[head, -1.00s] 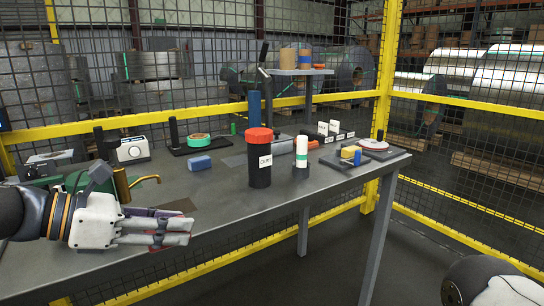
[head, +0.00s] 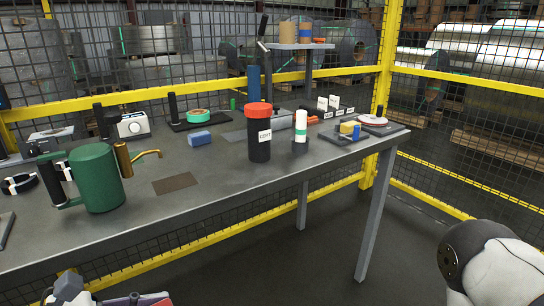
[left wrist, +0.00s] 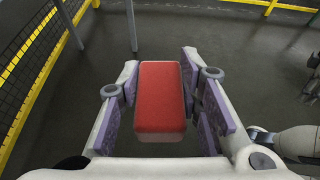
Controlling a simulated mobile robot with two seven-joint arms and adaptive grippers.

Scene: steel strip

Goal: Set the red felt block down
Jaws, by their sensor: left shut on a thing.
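The red felt block (left wrist: 160,100), red on top with paler sides, shows in the left wrist view between the purple-padded fingers of my left gripper (left wrist: 163,112). The gripper is shut on it. Dark floor shows beyond the block, with no table surface under it.
A green pot with a brass spout (head: 95,178) stands at the table's left. A dark flat patch (head: 175,184) lies beside it. A blue block (head: 199,139), a black red-lidded canister (head: 259,140) and a white cylinder (head: 301,128) stand farther right. The front middle tabletop is clear.

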